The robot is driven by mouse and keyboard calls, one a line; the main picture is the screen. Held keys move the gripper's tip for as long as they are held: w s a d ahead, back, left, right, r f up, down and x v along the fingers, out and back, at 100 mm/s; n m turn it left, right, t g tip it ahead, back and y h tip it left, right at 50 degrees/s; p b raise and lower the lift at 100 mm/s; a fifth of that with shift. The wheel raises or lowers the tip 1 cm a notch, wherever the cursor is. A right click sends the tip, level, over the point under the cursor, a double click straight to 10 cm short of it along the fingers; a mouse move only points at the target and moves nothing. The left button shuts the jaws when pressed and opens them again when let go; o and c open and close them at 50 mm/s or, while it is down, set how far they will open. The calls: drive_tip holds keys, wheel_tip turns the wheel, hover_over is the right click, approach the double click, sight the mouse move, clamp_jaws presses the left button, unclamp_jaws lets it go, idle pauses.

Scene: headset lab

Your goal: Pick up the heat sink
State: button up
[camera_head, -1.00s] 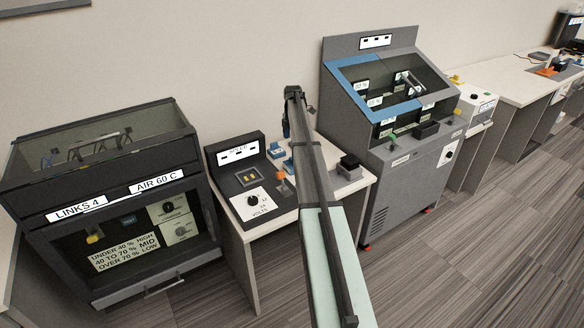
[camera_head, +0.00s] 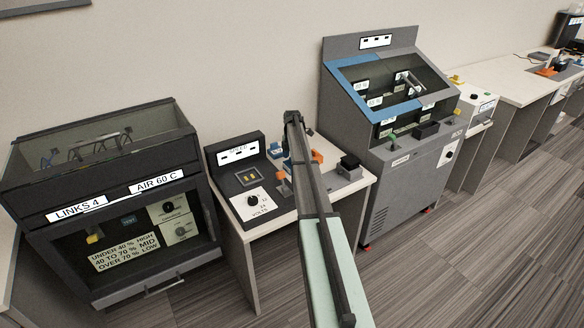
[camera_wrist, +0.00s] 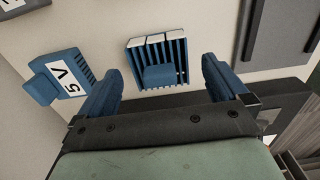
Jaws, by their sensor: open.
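The heat sink appears to be the blue finned block (camera_wrist: 148,80) with pale-topped fins, lying on the light bench top in the wrist view. My gripper (camera_wrist: 160,68) is open, with one blue finger on each side of the block and visible gaps between them. I cannot tell how high the fingers are above the bench. In the head view my arm covers this part of the bench, and I cannot make out the heat sink there.
A blue block labelled 5 V (camera_wrist: 62,78) lies close to the left finger. A grey panel (camera_wrist: 280,35) is at upper right. In the head view a volts console (camera_head: 245,185) stands left of my arm, an orange piece (camera_head: 317,157) right of it, and a large grey cabinet (camera_head: 400,190) beyond.

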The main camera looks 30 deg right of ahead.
drive_tip(key=shift+f, duration=1.5)
drive_tip(key=shift+c, duration=0.5)
drive_tip(key=c, duration=0.9)
drive_tip(key=shift+c, duration=0.3)
drive_tip(key=shift+r, duration=0.1)
